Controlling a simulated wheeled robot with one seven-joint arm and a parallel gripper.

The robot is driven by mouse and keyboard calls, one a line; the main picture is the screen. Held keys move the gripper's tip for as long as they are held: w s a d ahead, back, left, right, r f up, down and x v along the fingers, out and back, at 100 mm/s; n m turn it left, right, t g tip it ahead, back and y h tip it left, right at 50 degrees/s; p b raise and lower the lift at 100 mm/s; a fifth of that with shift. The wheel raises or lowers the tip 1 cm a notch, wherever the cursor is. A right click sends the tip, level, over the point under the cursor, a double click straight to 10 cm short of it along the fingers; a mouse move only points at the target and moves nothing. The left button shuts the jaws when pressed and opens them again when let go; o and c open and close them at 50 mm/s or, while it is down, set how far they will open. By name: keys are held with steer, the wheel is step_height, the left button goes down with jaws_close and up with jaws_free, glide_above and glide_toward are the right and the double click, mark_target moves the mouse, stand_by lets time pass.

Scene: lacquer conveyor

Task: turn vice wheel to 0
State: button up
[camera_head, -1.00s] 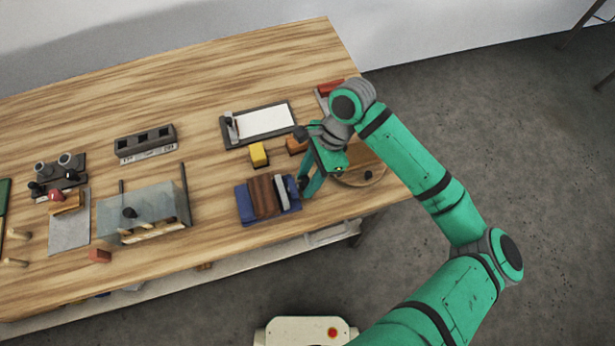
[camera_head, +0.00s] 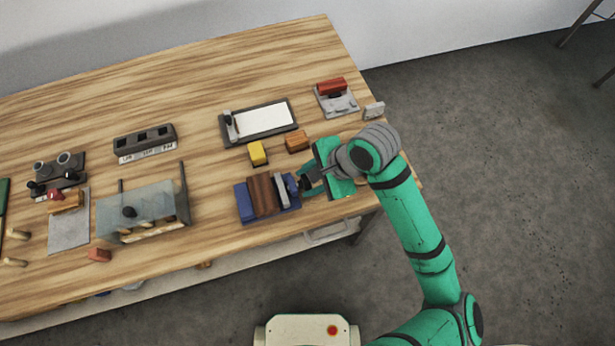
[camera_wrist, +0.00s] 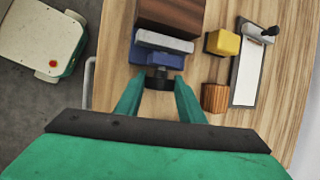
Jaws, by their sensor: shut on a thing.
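The vice is a blue body (camera_head: 245,204) with a brown wooden block (camera_head: 262,194) and a grey jaw plate (camera_head: 281,190) on it, near the front edge of the bench. Its dark wheel (camera_head: 293,186) is on the right side. In the wrist view the wheel (camera_wrist: 158,79) sits between my fingertips, below the blue body (camera_wrist: 160,60). My gripper (camera_head: 303,183) reaches in from the right and is shut on the wheel; it also shows in the wrist view (camera_wrist: 158,84). Any marks on the wheel are too small to read.
A yellow block (camera_head: 257,153) and a brown wooden cube (camera_head: 297,142) stand behind the vice. A red-topped device (camera_head: 334,92) is at the back right. A glass-fronted stand (camera_head: 143,210) is to the left.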

steer(key=shift+s+d+t+y, duration=0.15)
steer(key=shift+t+y, duration=0.25)
steer(key=shift+t, duration=0.7)
steer(key=shift+f+n+t, duration=0.1)
steer(key=shift+n+t, duration=0.2)
steer(key=shift+n, duration=0.1)
steer(key=o, duration=1)
steer(key=shift+o, duration=0.2)
steer(key=shift+s, duration=0.1)
steer(key=shift+g, duration=0.6)
